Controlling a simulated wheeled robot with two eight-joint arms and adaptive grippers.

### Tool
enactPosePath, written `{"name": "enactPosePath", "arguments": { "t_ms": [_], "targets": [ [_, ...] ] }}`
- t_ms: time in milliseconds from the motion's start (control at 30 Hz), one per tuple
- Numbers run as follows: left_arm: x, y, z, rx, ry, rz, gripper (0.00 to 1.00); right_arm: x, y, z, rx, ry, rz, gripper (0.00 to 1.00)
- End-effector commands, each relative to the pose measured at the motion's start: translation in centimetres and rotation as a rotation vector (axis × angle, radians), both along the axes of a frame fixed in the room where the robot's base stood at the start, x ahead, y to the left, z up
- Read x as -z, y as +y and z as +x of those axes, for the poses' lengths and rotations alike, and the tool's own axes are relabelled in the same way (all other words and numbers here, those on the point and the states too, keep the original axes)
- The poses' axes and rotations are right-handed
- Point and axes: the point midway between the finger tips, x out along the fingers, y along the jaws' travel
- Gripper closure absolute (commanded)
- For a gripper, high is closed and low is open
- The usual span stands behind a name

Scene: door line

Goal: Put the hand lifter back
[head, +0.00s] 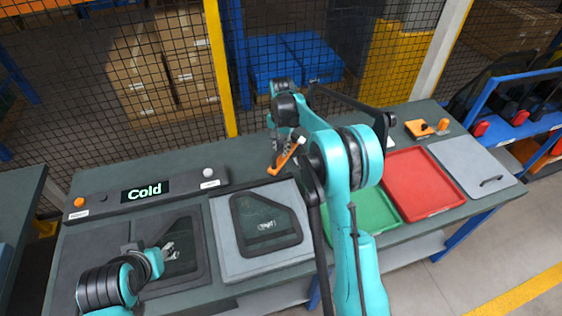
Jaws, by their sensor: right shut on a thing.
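The hand lifter (286,157), an orange bar with a pale knob at its upper end, is in my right gripper (281,150). That gripper is shut on it, and the lifter hangs tilted above the back of the bench, behind the light grey fixture (226,262). My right arm hides part of the bench behind it. My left gripper (170,250) looks open and empty, low over the dark plate (200,252) at the left. An orange block (418,129) with a dark part on it stands at the bench's back right; I cannot tell whether it is the lifter's rest.
A dark pane (265,222) lies on the grey fixture. A green tray (372,212), a red tray (425,183) and a grey lid (470,165) lie rightward. A mesh fence (120,95) stands behind.

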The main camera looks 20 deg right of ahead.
Motion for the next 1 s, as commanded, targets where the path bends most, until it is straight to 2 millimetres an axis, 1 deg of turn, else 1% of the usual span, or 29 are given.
{"name": "enactPosePath", "arguments": {
  "t_ms": [67,133,400,500,600,767,833,1000],
  "targets": [
    [0.0,0.0,0.0,0.0,0.0,0.0,0.6,0.2,0.7,0.9,-0.031,0.0,0.0,1.0],
    [0.2,0.0,0.0,0.0,0.0,0.0,0.6,0.9,1.4,1.7,-0.042,0.0,0.0,1.0],
    [1.0,0.0,0.0,0.0,0.0,0.0,0.6,4.7,5.6,6.1,-0.04,0.0,0.0,1.0],
    [1.3,0.0,0.0,0.0,0.0,0.0,0.6,5.8,6.9,7.5,-0.039,0.0,0.0,1.0],
    [1.4,0.0,0.0,0.0,0.0,0.0,0.6,6.5,7.8,8.5,-0.038,0.0,0.0,1.0],
    [1.4,0.0,0.0,0.0,0.0,0.0,0.6,7.1,8.3,9.0,-0.036,0.0,0.0,1.0],
    [1.6,0.0,0.0,0.0,0.0,0.0,0.6,7.6,8.4,9.0,-0.036,0.0,0.0,1.0],
    [2.1,0.0,0.0,0.0,0.0,0.0,0.6,10.1,8.3,9.0,-0.036,0.0,0.0,1.0]
  ]
}}
